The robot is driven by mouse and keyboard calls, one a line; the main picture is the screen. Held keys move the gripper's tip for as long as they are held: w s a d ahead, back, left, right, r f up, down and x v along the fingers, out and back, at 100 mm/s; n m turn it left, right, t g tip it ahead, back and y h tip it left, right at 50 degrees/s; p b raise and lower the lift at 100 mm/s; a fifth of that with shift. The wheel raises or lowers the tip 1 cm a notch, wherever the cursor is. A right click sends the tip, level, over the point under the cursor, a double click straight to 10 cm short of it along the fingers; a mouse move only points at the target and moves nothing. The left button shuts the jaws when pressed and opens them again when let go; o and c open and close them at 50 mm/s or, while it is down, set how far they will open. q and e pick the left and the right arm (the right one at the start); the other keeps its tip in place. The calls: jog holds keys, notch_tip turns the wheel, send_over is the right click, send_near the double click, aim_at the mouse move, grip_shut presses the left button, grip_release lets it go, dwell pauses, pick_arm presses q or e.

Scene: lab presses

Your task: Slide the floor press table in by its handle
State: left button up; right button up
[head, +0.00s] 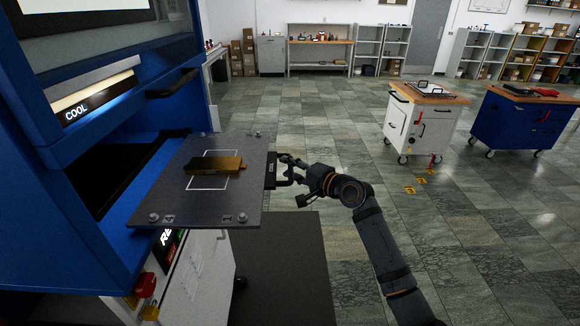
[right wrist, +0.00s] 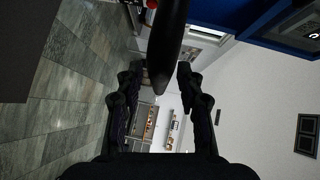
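The floor press table (head: 235,205) is a grey plate that sticks out of the open bay of the blue press (head: 95,150). A gold-brown block (head: 214,164) lies on it, partly over a white outlined square. The dark handle (head: 271,171) is at the plate's right edge and carries small lettering. My right gripper (head: 286,170) is at the handle. In the right wrist view, a dark bar that looks like the handle (right wrist: 168,45) reaches between the two fingers (right wrist: 155,74). The fingers are apart, with a gap on the left side of the bar. My left gripper is out of view.
A red button (head: 145,284) sits on the press front below the table. A white cart (head: 425,112) and a blue cart (head: 525,118) stand on the right. Shelves and a workbench (head: 319,42) line the back wall.

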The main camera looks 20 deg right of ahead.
jog(key=shift+w, duration=0.1)
grip_shut()
dwell(0.3)
jog(key=shift+a, duration=0.15)
